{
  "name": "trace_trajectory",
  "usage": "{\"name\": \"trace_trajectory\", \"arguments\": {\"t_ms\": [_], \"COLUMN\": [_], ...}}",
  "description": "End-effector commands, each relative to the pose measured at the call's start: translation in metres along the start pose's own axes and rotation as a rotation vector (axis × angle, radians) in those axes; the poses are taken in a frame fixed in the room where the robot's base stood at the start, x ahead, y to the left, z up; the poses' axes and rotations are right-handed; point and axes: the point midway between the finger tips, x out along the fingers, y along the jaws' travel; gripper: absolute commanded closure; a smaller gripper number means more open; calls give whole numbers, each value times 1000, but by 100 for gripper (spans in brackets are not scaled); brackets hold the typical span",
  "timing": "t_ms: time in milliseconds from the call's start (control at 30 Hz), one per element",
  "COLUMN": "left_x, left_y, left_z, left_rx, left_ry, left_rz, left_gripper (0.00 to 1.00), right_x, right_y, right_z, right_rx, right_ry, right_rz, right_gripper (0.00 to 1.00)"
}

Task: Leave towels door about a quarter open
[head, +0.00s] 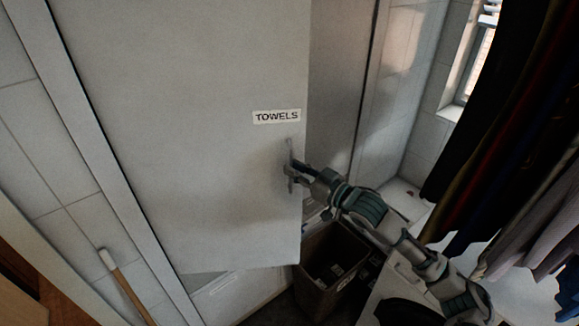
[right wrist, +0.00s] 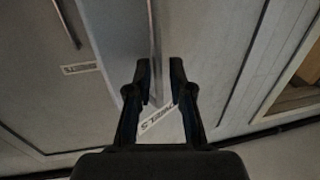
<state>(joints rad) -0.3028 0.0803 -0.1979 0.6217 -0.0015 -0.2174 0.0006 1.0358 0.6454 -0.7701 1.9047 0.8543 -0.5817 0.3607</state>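The towels door (head: 190,110) is a tall pale panel with a "TOWELS" label (head: 277,116) and a metal handle (head: 291,165) near its right edge. It stands ajar, with its right edge away from the cabinet behind; the exact angle is hard to judge. My right gripper (head: 301,169) is at the handle, reaching in from the right. In the right wrist view its fingers (right wrist: 161,72) are apart, with a narrow upright strip between them and the label (right wrist: 157,118) beyond, upside down. I cannot tell whether they touch the handle. My left gripper is out of view.
A dark bin (head: 327,268) stands on the floor just right of the door's lower corner. A wooden-handled tool (head: 127,285) leans at the lower left. Dark clothes (head: 500,110) hang at the right, near a window. Another labelled panel (right wrist: 83,68) shows in the right wrist view.

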Motion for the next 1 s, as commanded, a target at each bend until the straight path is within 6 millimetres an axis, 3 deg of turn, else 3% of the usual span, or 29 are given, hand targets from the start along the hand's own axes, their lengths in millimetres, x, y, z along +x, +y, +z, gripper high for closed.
{"name": "trace_trajectory", "arguments": {"t_ms": [200, 400, 567, 1000], "left_x": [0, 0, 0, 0], "left_y": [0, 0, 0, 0], "left_z": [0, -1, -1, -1], "left_rx": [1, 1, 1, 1], "left_ry": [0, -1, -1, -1], "left_rz": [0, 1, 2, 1], "left_gripper": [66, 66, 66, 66], "right_x": [-50, -83, -92, -94], "right_y": [1, 2, 0, 1], "right_z": [3, 4, 4, 3], "right_rx": [0, 1, 2, 3], "right_ry": [-5, -6, -7, -5], "right_rz": [2, 2, -1, -1], "right_gripper": [80, 80, 80, 80]}}
